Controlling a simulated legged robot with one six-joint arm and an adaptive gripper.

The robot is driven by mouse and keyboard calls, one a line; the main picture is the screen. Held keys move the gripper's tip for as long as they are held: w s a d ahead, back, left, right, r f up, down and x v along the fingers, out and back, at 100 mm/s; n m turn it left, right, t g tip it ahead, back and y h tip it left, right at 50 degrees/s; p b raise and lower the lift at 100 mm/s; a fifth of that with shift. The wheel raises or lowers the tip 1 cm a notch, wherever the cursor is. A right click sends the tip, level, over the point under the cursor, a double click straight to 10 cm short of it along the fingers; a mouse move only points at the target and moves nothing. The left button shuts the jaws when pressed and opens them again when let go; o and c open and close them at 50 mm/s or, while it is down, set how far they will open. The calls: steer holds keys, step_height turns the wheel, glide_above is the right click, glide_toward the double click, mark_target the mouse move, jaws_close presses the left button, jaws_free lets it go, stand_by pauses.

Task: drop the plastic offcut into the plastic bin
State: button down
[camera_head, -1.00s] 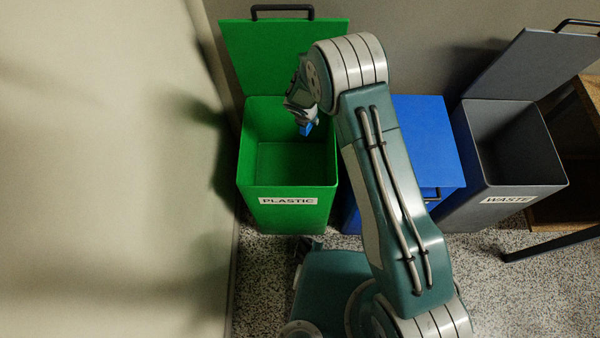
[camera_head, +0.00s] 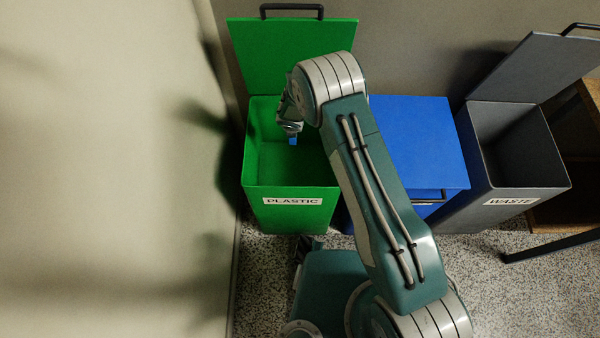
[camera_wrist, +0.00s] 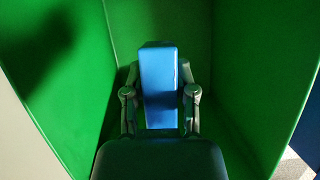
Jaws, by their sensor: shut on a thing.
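The plastic offcut is a small blue block (camera_wrist: 159,75), held between the two fingers of my gripper (camera_wrist: 160,90) in the wrist view. In the head view the blue offcut (camera_head: 293,141) shows just under my gripper (camera_head: 291,127). My gripper is shut on it and points down over the open mouth of the green plastic bin (camera_head: 291,175), labelled PLASTIC. The bin's green walls (camera_wrist: 250,70) surround the gripper and offcut in the wrist view. How far the offcut is above the bin floor I cannot tell.
The green bin's lid (camera_head: 280,55) stands open at the back. A blue bin (camera_head: 420,150) with its lid shut is to the right, partly behind my arm. An open grey WASTE bin (camera_head: 510,150) stands further right. A pale wall (camera_head: 110,170) is close on the left.

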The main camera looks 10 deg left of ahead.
steer(key=shift+d, duration=0.35)
steer(key=shift+c, duration=1.7)
jaws_free()
steer(key=shift+d, duration=0.1)
steer(key=shift+a, duration=0.2)
steer(key=shift+a, duration=0.1)
steer(key=v, duration=1.1)
steer(key=shift+s+r, duration=0.2)
steer(key=shift+r, duration=0.1)
